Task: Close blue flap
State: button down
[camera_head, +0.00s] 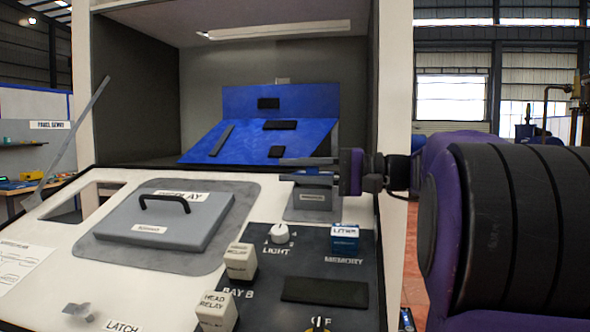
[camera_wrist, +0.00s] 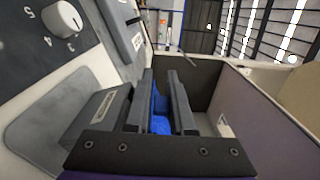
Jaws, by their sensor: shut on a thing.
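The blue flap (camera_head: 250,143) is a sloping blue panel with dark pads inside the open dispenser housing, in the head view. Its back edge meets an upright blue panel (camera_head: 300,97). My gripper (camera_head: 283,168) reaches in from the right, its two fingers level at the flap's front right edge. In the wrist view, the blue flap (camera_wrist: 160,122) shows between the fingers of my gripper (camera_wrist: 160,78), which is shut on it. The exact contact is too small to see in the head view.
A grey block (camera_head: 313,203) with a label stands just below my fingers. A grey lid with a black handle (camera_head: 165,200) lies left on the sloping console. A dark panel with a white knob (camera_head: 279,233) and blocks is in front. The housing's right wall (camera_head: 395,100) is close to my wrist.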

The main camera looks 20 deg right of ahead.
dwell(0.3)
jog(key=c, duration=0.8)
grip_release()
jog(key=shift+c, duration=0.2)
